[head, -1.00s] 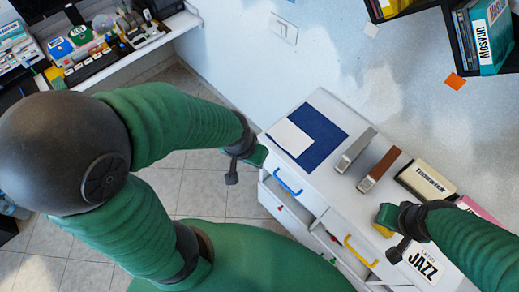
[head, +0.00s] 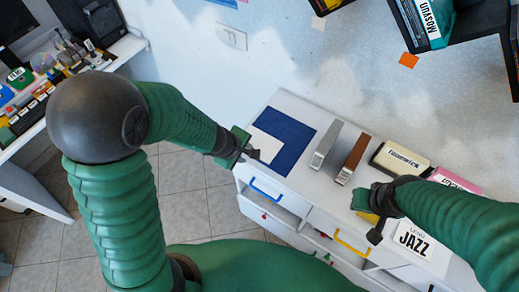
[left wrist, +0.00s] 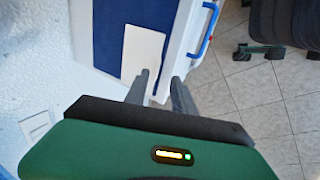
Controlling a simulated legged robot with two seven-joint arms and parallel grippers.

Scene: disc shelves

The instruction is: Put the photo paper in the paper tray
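A cream-white sheet, apparently the photo paper (head: 267,147), lies on a flat dark-blue rectangle (head: 290,135) on top of the white drawer cabinet. In the left wrist view the sheet (left wrist: 143,50) also lies over the blue surface (left wrist: 108,35). My left gripper (head: 250,153) is at the sheet's near left edge. In the left wrist view its two fingers (left wrist: 161,82) are apart, with the sheet's end by their tips. I see no clear grasp. My right gripper (head: 370,205) is over the cabinet's front right; its fingers are hidden. I cannot identify a separate paper tray.
Drawers with a blue handle (head: 265,189) and a yellow handle (head: 351,243) are at the front.

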